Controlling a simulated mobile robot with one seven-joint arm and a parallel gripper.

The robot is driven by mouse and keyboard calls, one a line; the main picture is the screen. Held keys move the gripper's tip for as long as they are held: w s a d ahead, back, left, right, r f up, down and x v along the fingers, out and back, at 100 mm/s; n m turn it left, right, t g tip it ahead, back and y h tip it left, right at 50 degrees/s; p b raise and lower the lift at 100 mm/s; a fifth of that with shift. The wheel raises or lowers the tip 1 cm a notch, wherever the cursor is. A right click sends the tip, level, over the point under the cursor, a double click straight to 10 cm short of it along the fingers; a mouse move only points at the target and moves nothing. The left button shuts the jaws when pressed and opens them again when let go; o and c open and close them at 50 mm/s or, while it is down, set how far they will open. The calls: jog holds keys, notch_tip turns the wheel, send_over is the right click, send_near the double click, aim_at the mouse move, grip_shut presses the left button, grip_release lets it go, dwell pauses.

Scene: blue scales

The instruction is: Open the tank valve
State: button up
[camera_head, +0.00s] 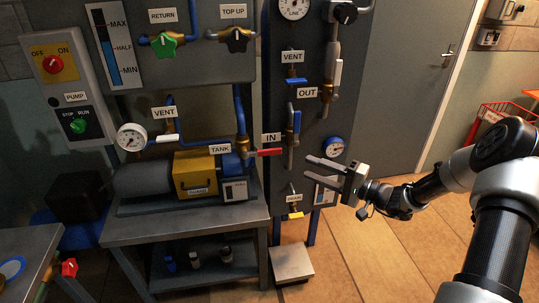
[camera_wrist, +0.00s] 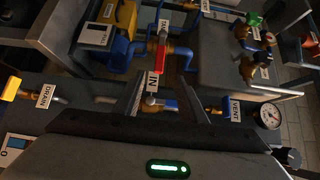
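A red lever handle (camera_head: 267,152) sticks out to the right of that valve, roughly level. In the wrist view the red lever (camera_wrist: 162,52) is beyond my fingers, near the upper middle. My gripper (camera_head: 307,167) is open and empty, to the right of the lever and slightly lower, apart from it in the head view. In the wrist view my gripper (camera_wrist: 158,93) has a clear gap between its two fingers, with the IN label (camera_wrist: 152,82) seen through it.
A gauge (camera_head: 333,147) is behind my gripper, and a yellow DRAIN handle (camera_head: 295,215) is below. The pump (camera_head: 193,172) sits on a metal bench (camera_head: 180,225).

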aim_at(272, 153)
jog(key=x, duration=1.6)
jog(key=shift+a, duration=0.15)
grip_shut()
